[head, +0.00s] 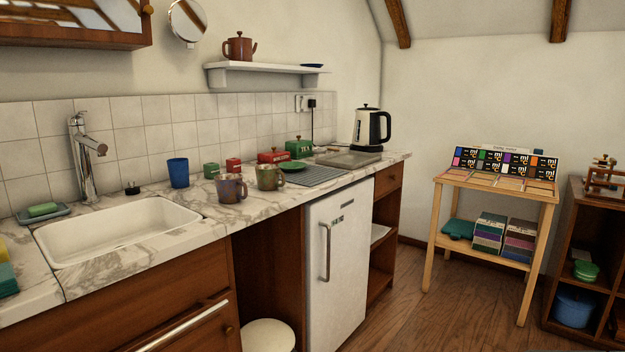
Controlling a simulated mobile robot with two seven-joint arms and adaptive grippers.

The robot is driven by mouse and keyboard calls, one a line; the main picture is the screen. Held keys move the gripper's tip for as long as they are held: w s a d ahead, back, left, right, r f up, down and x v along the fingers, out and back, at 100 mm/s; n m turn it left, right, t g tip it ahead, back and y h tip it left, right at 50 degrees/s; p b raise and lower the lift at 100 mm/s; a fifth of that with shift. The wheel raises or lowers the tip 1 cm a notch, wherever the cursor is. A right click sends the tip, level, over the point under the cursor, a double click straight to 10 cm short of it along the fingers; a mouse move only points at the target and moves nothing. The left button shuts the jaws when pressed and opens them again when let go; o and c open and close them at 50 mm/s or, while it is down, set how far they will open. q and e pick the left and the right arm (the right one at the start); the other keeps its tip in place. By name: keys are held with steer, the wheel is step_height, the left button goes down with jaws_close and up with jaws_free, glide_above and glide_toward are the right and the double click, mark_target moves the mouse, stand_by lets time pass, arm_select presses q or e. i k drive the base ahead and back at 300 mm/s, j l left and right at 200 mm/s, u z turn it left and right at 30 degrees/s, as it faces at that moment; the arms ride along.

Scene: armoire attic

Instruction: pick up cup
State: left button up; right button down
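Three cup-like vessels stand on the marble counter (150,217) right of the sink. A plain blue cup (178,172) without a visible handle stands near the tiled wall. A brownish-purple mug (229,189) stands near the counter's front edge. A green-brown mug (267,178) stands to its right, close to a grey ribbed mat. All three are upright and apart from each other. The frames do not show which one the task means. Neither of my grippers is in view.
The sink (125,231) and its tap (84,150) lie left of the cups. Small green and red boxes, a red tin (274,157) and a green tin (299,147) stand behind the mugs. A kettle (371,128) is at the far end. Floor (400,310) is clear right of the fridge (337,262).

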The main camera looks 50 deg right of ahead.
mark_target(268, 174)
steer(key=z, duration=1.25)
